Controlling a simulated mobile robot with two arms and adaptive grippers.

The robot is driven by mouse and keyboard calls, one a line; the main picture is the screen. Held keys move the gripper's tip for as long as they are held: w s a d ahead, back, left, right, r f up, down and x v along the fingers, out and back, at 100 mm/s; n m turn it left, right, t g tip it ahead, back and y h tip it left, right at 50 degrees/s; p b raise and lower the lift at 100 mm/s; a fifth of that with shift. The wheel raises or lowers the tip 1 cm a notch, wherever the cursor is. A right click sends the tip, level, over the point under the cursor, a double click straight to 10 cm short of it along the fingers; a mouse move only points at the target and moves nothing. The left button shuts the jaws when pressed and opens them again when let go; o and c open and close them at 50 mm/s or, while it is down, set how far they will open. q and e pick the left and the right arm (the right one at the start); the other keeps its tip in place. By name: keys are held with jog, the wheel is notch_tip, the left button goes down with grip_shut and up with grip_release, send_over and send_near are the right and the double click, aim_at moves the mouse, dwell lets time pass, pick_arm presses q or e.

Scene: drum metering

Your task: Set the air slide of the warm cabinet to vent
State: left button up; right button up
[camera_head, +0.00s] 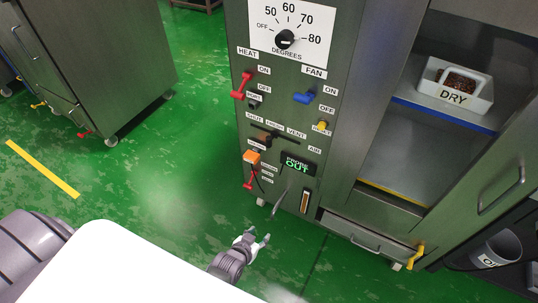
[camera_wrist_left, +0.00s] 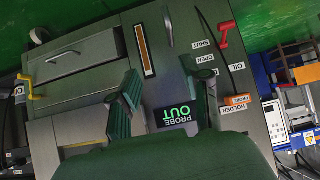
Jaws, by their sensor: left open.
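The warm cabinet (camera_head: 350,110) stands upright, with a control panel on its left part. The air slide (camera_head: 274,134) is a dark horizontal slot under the labels SHUT, FRESH and VENT, with AIR at its right. My right gripper is not in view.
Around the slide are a red heat lever (camera_head: 241,86), a blue fan lever (camera_head: 304,97), an orange probe (camera_head: 252,157) in its holder and a PROBE OUT display (camera_head: 297,165). A DRY tray (camera_head: 455,88) sits inside the cabinet.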

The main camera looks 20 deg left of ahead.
pick_arm(q)
jog(key=w+a+r+n+t+y+b, duration=0.1)
jog(key=w+a+r+t+b, duration=0.3)
jog(key=w+r, duration=0.55)
jog(key=n+t+y+b, duration=0.1)
jog(key=t+y+b, duration=0.1)
jog(key=t+b, duration=0.15)
send_near(268, 141)
jog(key=w, duration=0.3)
jog(key=w+a+b, duration=0.1)
jog(key=w, duration=0.3)
jog(key=w+b, duration=0.1)
jog(key=w, duration=0.2)
jog(key=shift+w+a, duration=0.2)
jog(key=shift+a, duration=0.05)
jog(key=shift+w+r, duration=0.1)
jog(key=shift+w, duration=0.25)
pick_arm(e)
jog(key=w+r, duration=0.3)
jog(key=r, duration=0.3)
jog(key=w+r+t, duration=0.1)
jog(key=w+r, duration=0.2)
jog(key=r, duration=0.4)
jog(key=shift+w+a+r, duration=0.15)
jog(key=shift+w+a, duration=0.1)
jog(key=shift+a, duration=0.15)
pick_arm(q)
grip_shut()
